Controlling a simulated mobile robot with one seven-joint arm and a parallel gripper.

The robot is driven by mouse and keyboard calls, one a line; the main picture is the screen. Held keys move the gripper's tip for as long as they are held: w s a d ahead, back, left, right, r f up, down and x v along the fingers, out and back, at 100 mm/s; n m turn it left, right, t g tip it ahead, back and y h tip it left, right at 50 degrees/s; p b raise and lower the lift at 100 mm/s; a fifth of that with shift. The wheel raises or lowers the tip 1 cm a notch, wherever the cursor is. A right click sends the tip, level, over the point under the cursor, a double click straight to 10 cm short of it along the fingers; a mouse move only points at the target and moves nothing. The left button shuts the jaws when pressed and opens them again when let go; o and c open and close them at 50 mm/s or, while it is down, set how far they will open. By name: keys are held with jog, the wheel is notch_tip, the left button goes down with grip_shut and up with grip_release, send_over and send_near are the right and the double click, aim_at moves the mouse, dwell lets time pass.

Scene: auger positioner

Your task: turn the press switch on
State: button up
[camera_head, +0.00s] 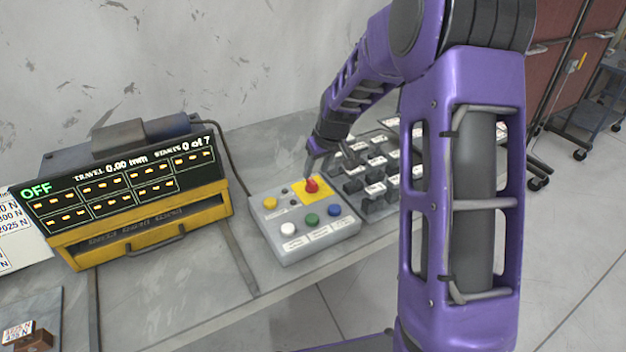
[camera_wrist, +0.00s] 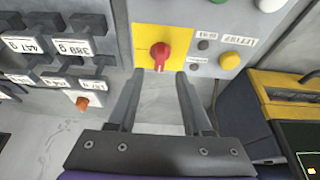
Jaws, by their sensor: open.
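The press switch is a red rotary knob (camera_head: 311,186) on a yellow plate at the back of a grey control box (camera_head: 292,252). The knob also shows in the wrist view (camera_wrist: 159,55), between and just beyond the fingertips. My gripper (camera_head: 315,164) is above the box, pointing down close to the knob. In the wrist view my gripper (camera_wrist: 159,75) is open and empty, one finger on each side of the knob's line. I cannot tell whether a finger touches the knob. The display (camera_head: 110,180) reads OFF and travel 0.00 mm.
The box also carries white (camera_head: 288,229), green (camera_head: 312,220), blue (camera_head: 334,210) and yellow (camera_head: 270,203) buttons. A rack of dark labelled weights (camera_head: 375,190) stands right beside it. The yellow-framed display unit stands to the left. Bare bench (camera_head: 190,290) lies in front.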

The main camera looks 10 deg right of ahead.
aim_at(312, 181)
jog(key=x, duration=0.5)
jog(key=shift+f, duration=0.2)
grip_shut()
